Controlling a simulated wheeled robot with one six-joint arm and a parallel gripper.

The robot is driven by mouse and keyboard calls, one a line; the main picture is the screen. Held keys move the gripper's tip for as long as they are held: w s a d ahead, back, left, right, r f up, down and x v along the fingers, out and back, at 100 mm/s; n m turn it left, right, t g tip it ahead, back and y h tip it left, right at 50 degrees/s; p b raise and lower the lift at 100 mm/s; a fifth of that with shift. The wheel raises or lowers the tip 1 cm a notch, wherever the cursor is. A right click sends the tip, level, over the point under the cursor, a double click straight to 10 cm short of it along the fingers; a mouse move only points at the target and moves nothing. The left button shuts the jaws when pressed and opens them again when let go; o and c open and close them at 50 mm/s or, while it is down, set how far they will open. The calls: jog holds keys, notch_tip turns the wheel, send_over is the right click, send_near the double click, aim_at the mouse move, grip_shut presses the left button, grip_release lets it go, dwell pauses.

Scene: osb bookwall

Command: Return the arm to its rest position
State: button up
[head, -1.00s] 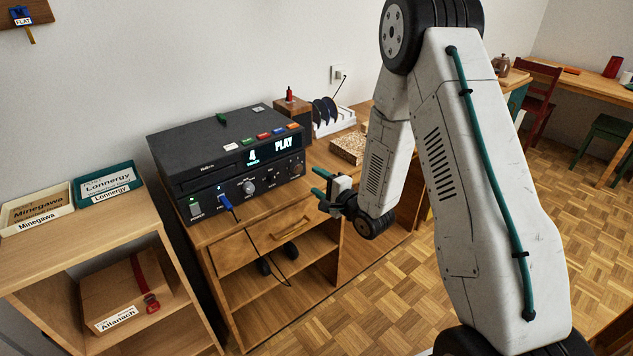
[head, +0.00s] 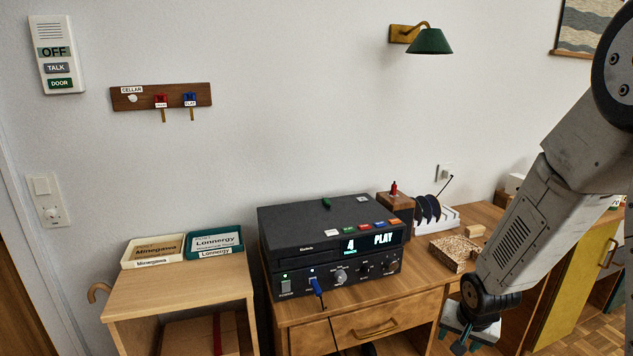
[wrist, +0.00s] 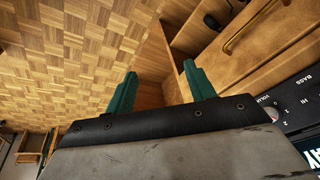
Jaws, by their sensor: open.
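My gripper (head: 462,343) is at the lower right of the head view, in front of the wooden cabinet and right of the black player (head: 330,243). My white arm (head: 530,225) comes down to it from the right edge. In the wrist view my gripper (wrist: 160,88) shows two green fingers spread wide apart with nothing between them. It points past the cabinet's open shelf (wrist: 190,30) toward the parquet floor. The player's front panel (wrist: 302,95) shows at the wrist view's right edge, apart from the fingers.
The cabinet (head: 345,329) carries the player, a cork block (head: 454,252) and a white rack of dark discs (head: 440,219). A lower shelf unit (head: 185,291) with two letter trays stands left. A green lamp (head: 429,41) juts from the wall. Parquet floor (wrist: 60,70) is open.

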jog(key=s+a+r+n+g, duration=0.1)
jog(key=s+a+r+n, duration=0.2)
jog(key=s+r, duration=1)
jog(key=s+a+r+n+g, duration=0.1)
jog(key=s+a+r+n, duration=0.1)
jog(key=s+r, duration=1.1)
jog(key=shift+a+n+y, duration=0.3)
jog(key=shift+a+n, duration=0.1)
jog(key=shift+a, duration=0.05)
jog(key=shift+r, duration=0.1)
